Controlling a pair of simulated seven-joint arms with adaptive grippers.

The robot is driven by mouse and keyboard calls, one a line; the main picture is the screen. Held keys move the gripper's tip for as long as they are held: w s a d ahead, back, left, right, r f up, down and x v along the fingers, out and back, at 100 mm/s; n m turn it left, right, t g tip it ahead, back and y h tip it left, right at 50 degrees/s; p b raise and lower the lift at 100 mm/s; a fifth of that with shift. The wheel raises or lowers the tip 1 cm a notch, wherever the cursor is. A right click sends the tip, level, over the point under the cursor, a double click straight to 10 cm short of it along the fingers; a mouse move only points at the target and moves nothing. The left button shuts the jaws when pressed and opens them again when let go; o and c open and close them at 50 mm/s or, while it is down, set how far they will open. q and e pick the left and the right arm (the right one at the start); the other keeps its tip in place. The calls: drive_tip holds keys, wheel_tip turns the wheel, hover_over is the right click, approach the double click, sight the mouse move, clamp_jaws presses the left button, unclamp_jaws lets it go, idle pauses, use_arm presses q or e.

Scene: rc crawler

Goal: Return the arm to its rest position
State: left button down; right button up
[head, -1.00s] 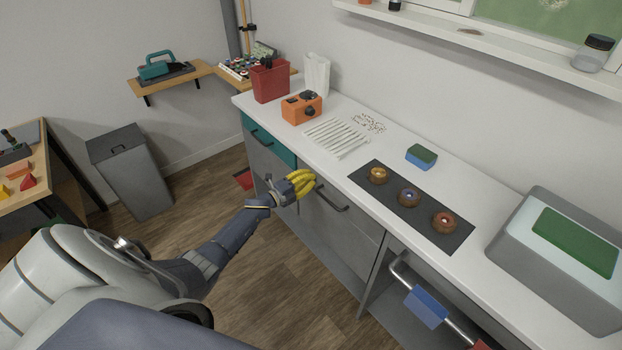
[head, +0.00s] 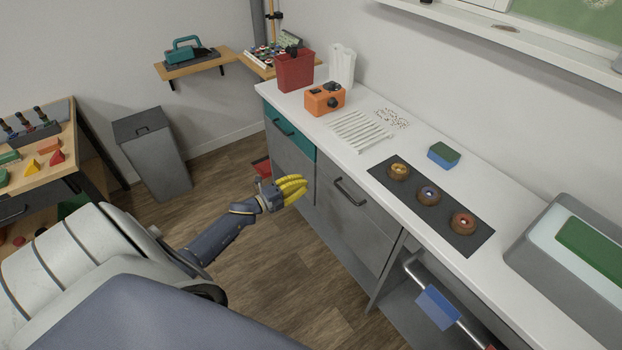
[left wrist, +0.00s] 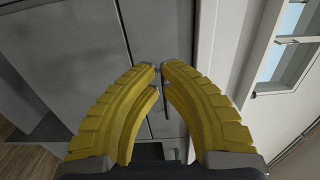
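My left gripper (head: 304,186), with yellow ribbed fingers, hangs in front of the grey cabinet (head: 348,228), below the counter top. It is apart from the dark bar handle (head: 350,192) on the cabinet front. In the left wrist view, the fingertips (left wrist: 160,66) meet or nearly meet, with nothing held between them. The left arm reaches in from the lower left over the wood floor. My right gripper is not in view.
The white counter (head: 350,165) holds a red bin (head: 295,72), an orange box (head: 324,99), and a dark mat (head: 470,238) with three round pieces. A grey trash bin (head: 153,158) stands at the back left. Open floor lies between the arm and cabinet.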

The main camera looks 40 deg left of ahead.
use_arm(q)
drive_tip(key=s+a+f+n+g+y, duration=0.1)
drive_tip(key=s+a+f+n+y, duration=0.25)
drive_tip(key=f, duration=0.35)
drive_tip(key=s+a+f+n+g+y, duration=0.2)
drive_tip(key=a+f+n+y, duration=0.1)
drive_tip(key=f+n, duration=0.3)
drive_tip(key=s+d+f+n+g+y, duration=0.1)
drive_tip(key=s+d+f+n+g, duration=0.2)
drive_tip(key=s+f, duration=0.8)
drive_tip(key=s+d+f+n+g+y, duration=0.1)
drive_tip(key=s+d+f+n+g, duration=0.25)
drive_tip(key=s+f, duration=0.85)
drive_tip(key=s+d+f+g, duration=0.2)
drive_tip(key=s+d+f, duration=0.2)
drive_tip(key=s, duration=0.5)
drive_tip(key=s+d+f+n+g+h, duration=0.1)
drive_tip(key=s+d+f, duration=0.3)
drive_tip(key=s+d, duration=0.5)
drive_tip(key=s+d+f+n+g+h, duration=0.1)
drive_tip(key=s+d+f+g, duration=0.2)
drive_tip(key=s+d, duration=0.3)
drive_tip(key=s+f, duration=0.1)
drive_tip(key=s, duration=0.1)
drive_tip(key=shift+s+d+f, duration=0.25)
drive_tip(key=shift+s, duration=0.15)
